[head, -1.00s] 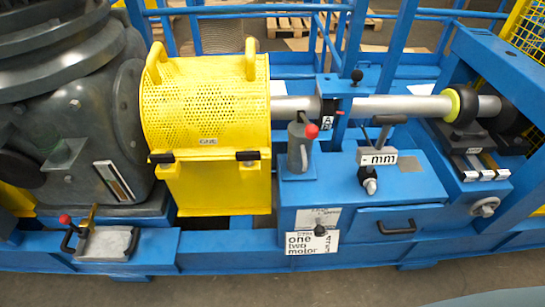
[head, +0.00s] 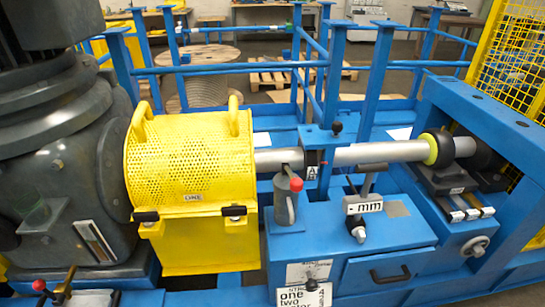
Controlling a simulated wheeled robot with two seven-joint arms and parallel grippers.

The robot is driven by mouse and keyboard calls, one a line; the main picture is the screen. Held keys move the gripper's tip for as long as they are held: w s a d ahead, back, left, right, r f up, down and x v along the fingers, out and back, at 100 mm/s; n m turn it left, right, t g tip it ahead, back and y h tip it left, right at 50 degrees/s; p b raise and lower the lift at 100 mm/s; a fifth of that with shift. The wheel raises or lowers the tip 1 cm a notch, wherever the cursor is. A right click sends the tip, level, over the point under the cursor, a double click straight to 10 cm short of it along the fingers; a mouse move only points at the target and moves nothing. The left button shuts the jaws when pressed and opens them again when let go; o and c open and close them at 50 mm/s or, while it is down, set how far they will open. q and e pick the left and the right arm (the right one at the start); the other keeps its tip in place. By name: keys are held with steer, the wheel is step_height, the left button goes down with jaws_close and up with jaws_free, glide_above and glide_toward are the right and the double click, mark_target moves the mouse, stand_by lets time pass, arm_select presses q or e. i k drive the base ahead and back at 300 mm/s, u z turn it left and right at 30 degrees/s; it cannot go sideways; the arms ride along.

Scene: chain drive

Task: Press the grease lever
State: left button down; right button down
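A grey cylindrical pot (head: 284,207) stands on the blue cabinet right of the yellow perforated guard. A lever with a red knob (head: 296,184) sits at its top; it looks like the grease lever. Another red-knobbed handle (head: 40,285) is at the lower left edge, partly cut off by the frame. Neither of my grippers is in the head view, and nothing touches either lever.
The yellow guard (head: 190,165) stands close left of the pot. A T-handle (head: 366,180) with a "mm" plate is to its right. The steel shaft (head: 380,152) runs behind. A drawer (head: 388,270) is in the cabinet front. Blue rails (head: 230,68) stand behind.

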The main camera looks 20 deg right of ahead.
mark_target(295, 184)
steer(key=u, duration=1.15)
steer(key=k, duration=1.35)
steer(key=z, duration=1.5)
steer(key=i, duration=1)
steer(key=z, duration=0.05)
